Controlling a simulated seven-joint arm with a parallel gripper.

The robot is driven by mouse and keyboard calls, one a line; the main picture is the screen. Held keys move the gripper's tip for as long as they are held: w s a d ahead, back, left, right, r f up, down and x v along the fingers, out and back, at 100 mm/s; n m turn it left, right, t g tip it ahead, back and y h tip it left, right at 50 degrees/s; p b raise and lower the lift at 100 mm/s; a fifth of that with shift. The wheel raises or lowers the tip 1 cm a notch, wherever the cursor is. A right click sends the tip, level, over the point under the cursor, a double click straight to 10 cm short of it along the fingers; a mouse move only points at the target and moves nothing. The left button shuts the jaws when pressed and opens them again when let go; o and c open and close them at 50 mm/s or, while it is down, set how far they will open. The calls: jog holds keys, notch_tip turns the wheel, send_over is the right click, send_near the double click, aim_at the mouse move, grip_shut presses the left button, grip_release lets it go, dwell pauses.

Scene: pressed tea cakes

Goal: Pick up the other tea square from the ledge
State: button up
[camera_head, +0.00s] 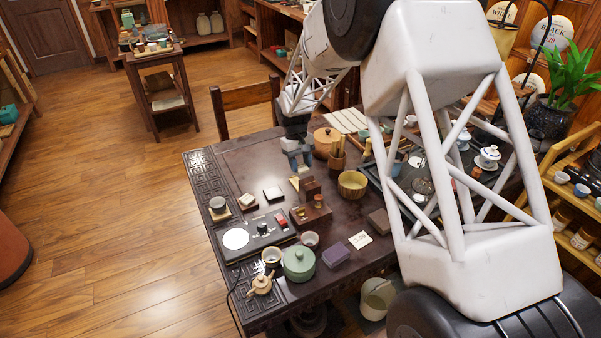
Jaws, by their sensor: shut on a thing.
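My gripper (299,167) points down over the dark carved table, just above and behind a small stepped wooden stand (311,215). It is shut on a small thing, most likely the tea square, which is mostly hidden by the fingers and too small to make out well. A reddish-brown block (310,189) rises at the back of the stand, close below the fingers. I cannot tell whether the held thing touches it. Two small pale-topped squares lie on the table to the left, one nearer the stand (273,193) and one farther left (248,201).
A green lidded pot (299,263), a purple block (335,256) and a white card (360,240) are nearer.

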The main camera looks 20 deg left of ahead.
jog(key=shift+r, duration=0.8)
